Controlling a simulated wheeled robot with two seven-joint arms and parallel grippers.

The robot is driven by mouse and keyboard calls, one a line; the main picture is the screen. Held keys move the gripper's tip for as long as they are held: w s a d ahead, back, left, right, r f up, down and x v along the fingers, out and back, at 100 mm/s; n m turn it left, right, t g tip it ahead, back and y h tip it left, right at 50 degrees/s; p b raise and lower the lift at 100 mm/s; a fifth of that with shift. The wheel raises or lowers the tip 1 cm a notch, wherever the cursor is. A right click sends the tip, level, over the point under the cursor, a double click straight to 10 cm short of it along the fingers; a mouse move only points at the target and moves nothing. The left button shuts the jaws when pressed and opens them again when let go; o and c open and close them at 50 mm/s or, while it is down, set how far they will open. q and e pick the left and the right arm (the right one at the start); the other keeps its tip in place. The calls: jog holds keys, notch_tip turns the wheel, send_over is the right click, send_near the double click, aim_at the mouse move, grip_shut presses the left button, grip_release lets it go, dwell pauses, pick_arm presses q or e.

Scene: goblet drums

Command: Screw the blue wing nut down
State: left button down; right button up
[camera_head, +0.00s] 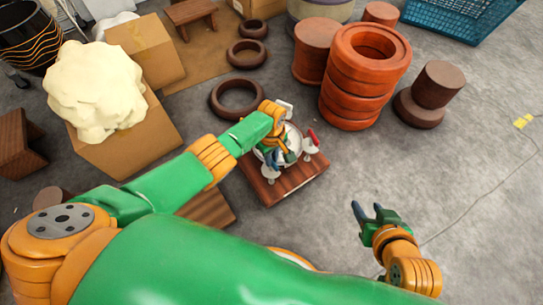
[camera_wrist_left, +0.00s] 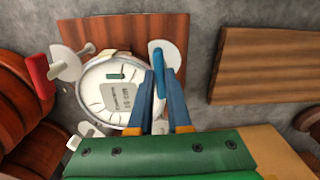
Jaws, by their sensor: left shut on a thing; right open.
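A small round drum with a white head (camera_head: 293,138) stands on a wooden board (camera_head: 287,187). In the left wrist view its white head (camera_wrist_left: 112,95) carries a printed label. The blue wing nut (camera_wrist_left: 158,62) stands upright at the drum's edge, by a round pale plate. My left gripper (camera_wrist_left: 160,82) is shut on the blue wing nut, its two blue fingers on either side. In the head view my left gripper (camera_head: 271,155) is over the drum's left side and partly hides it. My right gripper (camera_head: 368,212) is open and empty, right of the board.
A red wing nut (camera_head: 312,136) sits at the drum's other side. Dark rings (camera_head: 236,98) and stacked orange rings (camera_head: 352,100) stand behind. A cardboard box (camera_head: 130,143) bears a cream lump at left. The floor at right is mostly clear, with a thin cable.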

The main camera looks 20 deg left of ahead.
pick_arm(q)
jog(key=m, duration=0.2)
jog(key=shift+s+m, duration=0.1)
jog(key=shift+m, duration=0.3)
jog(key=m, duration=0.2)
jog(key=shift+m, duration=0.4)
jog(key=m, duration=0.3)
jog(key=shift+m, duration=0.3)
jog(key=m, duration=0.3)
jog(key=shift+m, duration=0.3)
jog(key=m, duration=0.3)
jog(key=shift+m, duration=2.4)
pick_arm(e)
jog(key=shift+s+d+f+g, duration=0.2)
jog(key=shift+s+f+g, duration=0.25)
jog(key=shift+s, duration=0.25)
jog(key=shift+s+d+f+g, duration=0.2)
jog(key=shift+s+f+g, duration=0.25)
jog(key=shift+s, duration=0.25)
pick_arm(q)
jog(key=c, duration=0.9)
grip_release()
